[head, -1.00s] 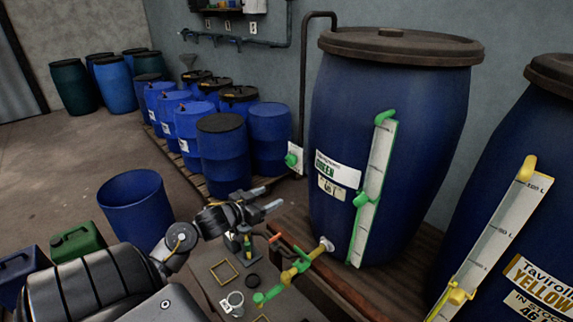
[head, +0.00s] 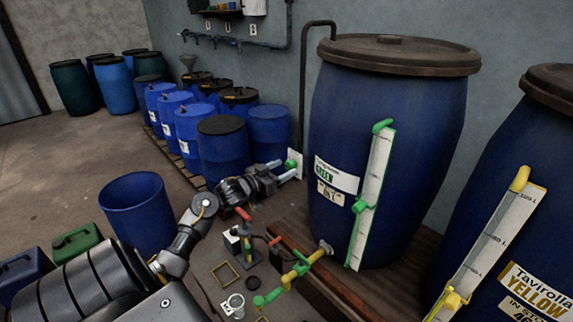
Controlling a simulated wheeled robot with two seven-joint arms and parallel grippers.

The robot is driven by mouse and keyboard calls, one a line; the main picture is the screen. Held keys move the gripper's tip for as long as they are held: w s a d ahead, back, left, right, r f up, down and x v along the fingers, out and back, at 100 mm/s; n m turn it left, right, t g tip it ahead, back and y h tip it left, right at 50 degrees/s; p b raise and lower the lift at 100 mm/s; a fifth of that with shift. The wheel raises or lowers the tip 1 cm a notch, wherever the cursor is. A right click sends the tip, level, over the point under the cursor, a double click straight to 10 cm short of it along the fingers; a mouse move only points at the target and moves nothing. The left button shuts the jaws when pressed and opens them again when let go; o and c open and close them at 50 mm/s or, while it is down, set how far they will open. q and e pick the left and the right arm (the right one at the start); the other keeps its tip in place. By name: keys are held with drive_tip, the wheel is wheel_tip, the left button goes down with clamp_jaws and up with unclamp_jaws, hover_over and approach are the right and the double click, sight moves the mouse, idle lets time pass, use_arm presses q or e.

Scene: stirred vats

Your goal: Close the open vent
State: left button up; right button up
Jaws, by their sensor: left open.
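A green knob (head: 292,163) sits on a white wall plate (head: 299,168), low beside the dark pipe that rises to the green-labelled vat; I take it for a vent. I cannot tell its position, as it is small and partly behind my fingers. My left gripper (head: 284,169) is open, with its fingertips pointing at the plate, close to the knob. I cannot tell whether they touch it. The blue green-labelled vat (head: 415,130) stands right of the knob with its dark lid on. My right gripper is not in view.
The wooden platform (head: 385,290) under the vat lies right of my left gripper. A green and yellow valve (head: 290,281) sticks out at the vat's foot. Blue drums (head: 222,150) stand on a pallet left of the plate. An open blue barrel (head: 140,215) stands near my left arm.

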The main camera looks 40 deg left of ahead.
use_arm(q)
drive_tip(key=shift+w+d, duration=0.1)
drive_tip(key=shift+w, duration=1)
drive_tip(key=c, duration=1)
